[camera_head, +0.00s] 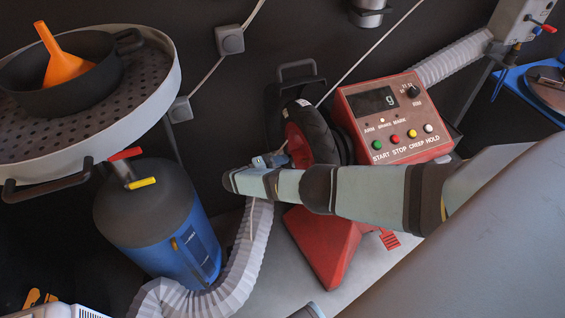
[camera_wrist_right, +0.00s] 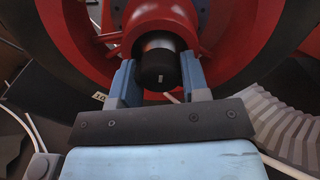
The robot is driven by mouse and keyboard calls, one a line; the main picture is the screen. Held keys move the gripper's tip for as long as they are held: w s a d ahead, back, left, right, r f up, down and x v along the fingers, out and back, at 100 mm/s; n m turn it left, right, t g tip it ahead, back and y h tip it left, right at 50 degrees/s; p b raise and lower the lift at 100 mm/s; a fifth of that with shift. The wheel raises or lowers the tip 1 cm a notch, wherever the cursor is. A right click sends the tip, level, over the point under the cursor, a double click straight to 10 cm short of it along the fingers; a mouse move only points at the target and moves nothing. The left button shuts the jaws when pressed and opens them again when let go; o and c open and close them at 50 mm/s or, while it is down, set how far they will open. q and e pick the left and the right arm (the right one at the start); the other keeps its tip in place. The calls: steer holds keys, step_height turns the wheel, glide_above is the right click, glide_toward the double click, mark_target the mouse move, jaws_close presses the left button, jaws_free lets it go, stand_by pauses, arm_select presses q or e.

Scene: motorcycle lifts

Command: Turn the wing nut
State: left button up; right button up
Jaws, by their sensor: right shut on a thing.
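My right gripper (camera_head: 270,160) is at the hub side of the red and black wheel (camera_head: 312,132) on the red balancer. In the head view my forearm and gripper hide the nut. My left gripper is not in view.
The balancer's control panel (camera_head: 395,118), with coloured buttons and a small display, stands right of the wheel. A white ribbed hose (camera_head: 245,255) runs below the gripper. A blue canister (camera_head: 165,225) and a round tray (camera_head: 150,85) with a black pan (camera_head: 75,95) and orange funnel (camera_head: 65,62) are left.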

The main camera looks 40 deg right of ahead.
steer(key=shift+a, duration=0.1)
steer(key=o, duration=0.9)
steer(key=shift+o, duration=0.2)
steer(key=b+v, duration=0.2)
steer(key=v, duration=0.5)
steer(key=shift+a+b, duration=0.25)
steer(key=shift+b, duration=0.1)
